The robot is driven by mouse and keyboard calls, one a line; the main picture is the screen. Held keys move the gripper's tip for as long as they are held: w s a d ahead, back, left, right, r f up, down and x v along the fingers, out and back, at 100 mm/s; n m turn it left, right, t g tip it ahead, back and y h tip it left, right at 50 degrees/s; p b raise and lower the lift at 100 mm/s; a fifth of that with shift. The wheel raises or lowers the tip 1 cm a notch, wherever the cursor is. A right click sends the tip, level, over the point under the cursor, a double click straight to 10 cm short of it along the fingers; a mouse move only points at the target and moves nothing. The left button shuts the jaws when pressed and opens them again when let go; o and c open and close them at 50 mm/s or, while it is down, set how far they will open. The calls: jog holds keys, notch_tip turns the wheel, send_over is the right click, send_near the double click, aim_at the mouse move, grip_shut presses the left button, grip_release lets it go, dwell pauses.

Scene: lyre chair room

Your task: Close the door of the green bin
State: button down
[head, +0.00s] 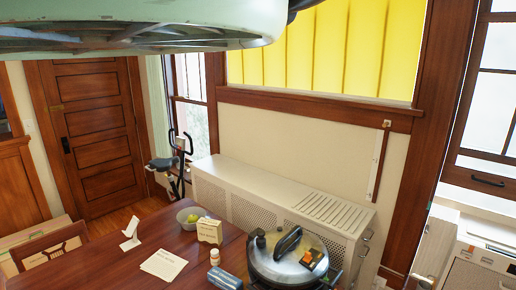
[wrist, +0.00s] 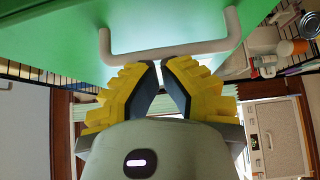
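In the wrist view, a broad green panel (wrist: 60,25) of the green bin fills the top, with a pale bar handle (wrist: 112,52) across its lower middle. My gripper (wrist: 160,66), with yellow fingers and dark pads, points at the handle. Its fingertips are close together with a narrow gap, just at or below the bar. I cannot tell whether they touch or hold it. The bin's door edges are not clear, so how far it stands open cannot be told. In the head view, my gripper is not visible. A pale green rounded body (head: 235,27) hangs close across the top left; I cannot tell what it is.
In the head view, a wooden table (head: 110,250) holds a round lidded cooker (head: 290,262), a bowl (head: 190,217) and a small box (head: 209,231). A white radiator cabinet (head: 240,182) lines the wall. In the wrist view, an orange cup (wrist: 285,47) lies near the upper right.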

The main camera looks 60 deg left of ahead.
jog(key=shift+s+d+f, duration=0.2)
jog(key=shift+d+f, duration=0.1)
jog(key=shift+d, duration=0.05)
dwell(0.6)
jog(key=w+a, duration=0.1)
jog(key=a, duration=0.3)
jog(key=s, duration=0.9)
jog(key=shift+r, duration=0.25)
jog(key=shift+a, duration=0.15)
